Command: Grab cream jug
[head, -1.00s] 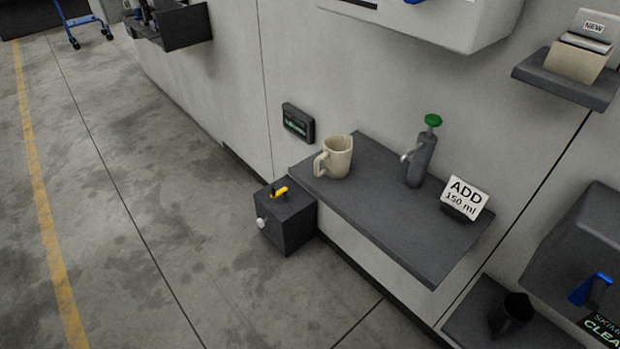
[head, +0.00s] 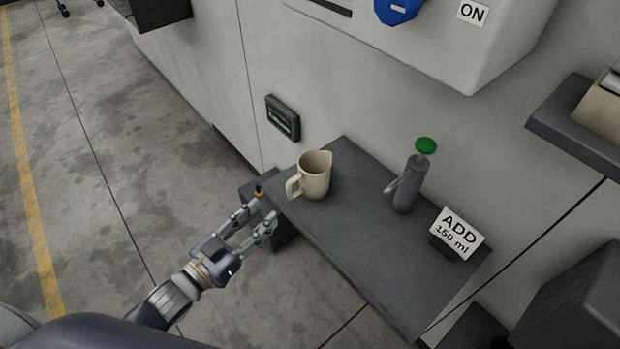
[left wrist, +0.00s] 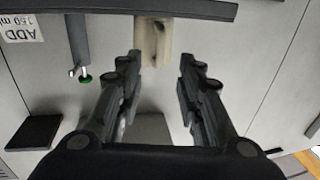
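The cream jug (head: 317,176) stands upright at the left end of a dark wall shelf (head: 370,262), its handle toward the left. In the left wrist view the jug (left wrist: 152,42) shows ahead, beyond the fingertips and roughly between them. My left gripper (head: 262,216) is open and empty, just off the shelf's left front edge, close to the jug's handle but apart from it. Its spread fingers (left wrist: 158,56) also show in the left wrist view. My right gripper is not in view.
A grey dispenser with a green knob (head: 408,184) and an "ADD 150 ml" sign (head: 457,234) stand right of the jug on the shelf. A dark box (head: 262,186) is partly hidden behind my left gripper. A small display (head: 283,117) is on the wall.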

